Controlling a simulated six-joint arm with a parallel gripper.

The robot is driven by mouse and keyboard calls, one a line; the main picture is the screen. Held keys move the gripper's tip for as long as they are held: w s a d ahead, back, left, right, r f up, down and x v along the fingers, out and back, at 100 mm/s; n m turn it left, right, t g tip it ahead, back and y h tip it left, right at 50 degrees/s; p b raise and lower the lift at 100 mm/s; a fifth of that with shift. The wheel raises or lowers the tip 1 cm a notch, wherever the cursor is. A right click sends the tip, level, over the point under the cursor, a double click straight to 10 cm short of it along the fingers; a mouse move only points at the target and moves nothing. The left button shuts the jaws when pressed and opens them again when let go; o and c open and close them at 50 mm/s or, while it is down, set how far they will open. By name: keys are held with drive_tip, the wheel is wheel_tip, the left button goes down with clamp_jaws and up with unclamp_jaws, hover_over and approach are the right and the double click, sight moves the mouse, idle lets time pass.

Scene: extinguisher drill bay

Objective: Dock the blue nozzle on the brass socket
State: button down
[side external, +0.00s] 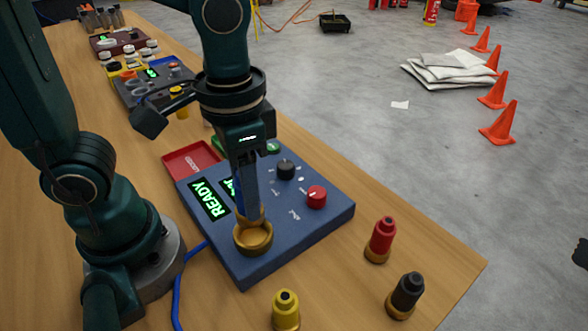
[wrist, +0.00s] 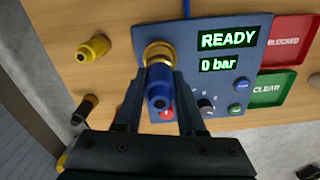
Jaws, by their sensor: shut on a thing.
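My gripper (side external: 249,200) points down over the blue panel and is shut on the blue nozzle (wrist: 160,88). In the wrist view the nozzle sits between the two fingers, with its brass end away from the camera. The brass socket (side external: 253,240) is a round ring at the panel's near corner, and it also shows in the wrist view (wrist: 155,48). The nozzle's brass end is right at the socket, roughly in line with it. In the side view the finger hides most of the nozzle.
Red (side external: 381,240), black (side external: 405,296) and yellow (side external: 285,310) nozzles stand on the table around the panel (side external: 325,215). Its display (wrist: 228,40) reads READY and 0 bar. A red BLOCKED tray (wrist: 292,42) and green CLEAR tray (wrist: 272,90) lie behind the panel.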

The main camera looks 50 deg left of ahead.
drive_tip(key=shift+f, duration=1.85)
drive_tip(key=shift+f, duration=0.55)
drive_tip(key=c, duration=0.8)
unclamp_jaws()
drive_tip(key=shift+r, duration=5.45)
